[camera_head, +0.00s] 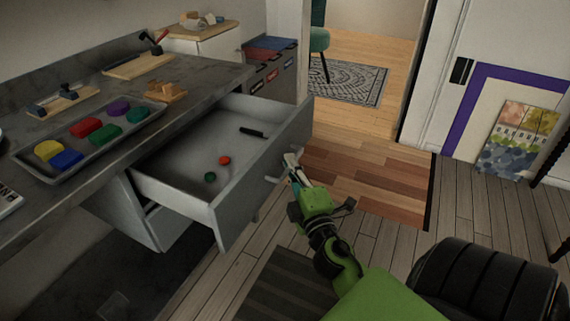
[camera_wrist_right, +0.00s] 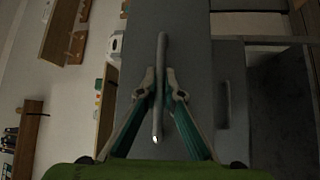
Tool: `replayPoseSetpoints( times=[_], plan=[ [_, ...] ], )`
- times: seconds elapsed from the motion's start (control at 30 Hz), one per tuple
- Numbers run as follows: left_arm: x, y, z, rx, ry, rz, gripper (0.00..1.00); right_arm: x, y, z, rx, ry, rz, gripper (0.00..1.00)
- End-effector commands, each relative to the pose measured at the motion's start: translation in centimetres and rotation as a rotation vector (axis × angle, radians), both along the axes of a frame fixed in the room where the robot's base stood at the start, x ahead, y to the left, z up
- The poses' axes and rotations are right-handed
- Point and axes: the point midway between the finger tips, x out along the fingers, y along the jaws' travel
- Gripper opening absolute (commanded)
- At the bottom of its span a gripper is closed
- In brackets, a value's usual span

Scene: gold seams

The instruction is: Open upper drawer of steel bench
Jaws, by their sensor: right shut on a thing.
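The upper drawer (camera_head: 231,190) of the steel bench (camera_head: 200,72) is pulled well out, and its inside shows. It holds a dark elongated object, a small red-orange round thing and a small green round thing. My right gripper (camera_head: 291,162) is at the drawer front's outer face, shut on the bar handle (camera_head: 274,176). In the right wrist view my two fingers (camera_wrist_right: 159,88) close around the light bar handle (camera_wrist_right: 162,52), with the grey drawer front behind. The lower drawer (camera_head: 150,225) sits beneath, mostly hidden. My left gripper is not in view.
A tray (camera_head: 20,160) with several coloured blocks stands on the bench top, beside wooden pieces and tools. A black rounded object (camera_head: 485,285) is at lower right. The wood floor (camera_head: 390,250) right of my arm is clear.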

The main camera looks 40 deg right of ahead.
Motion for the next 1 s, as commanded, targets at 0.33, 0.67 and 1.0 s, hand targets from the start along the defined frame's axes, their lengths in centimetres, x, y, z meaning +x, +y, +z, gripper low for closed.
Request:
replayPoseSetpoints(
  times=[0.33, 0.67, 1.0],
  plan=[
    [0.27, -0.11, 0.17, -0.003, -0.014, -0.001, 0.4, -0.22, 0.04, -0.13, 0.002, 0.002, 0.004, 0.0],
    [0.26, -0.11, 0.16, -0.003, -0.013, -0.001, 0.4, -0.22, -0.01, -0.09, 0.001, 0.001, 0.002, 0.25],
    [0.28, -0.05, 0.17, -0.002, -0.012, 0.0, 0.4, -0.22, -0.11, 0.69, -0.003, -0.003, 0.0, 0.25]
  ],
)
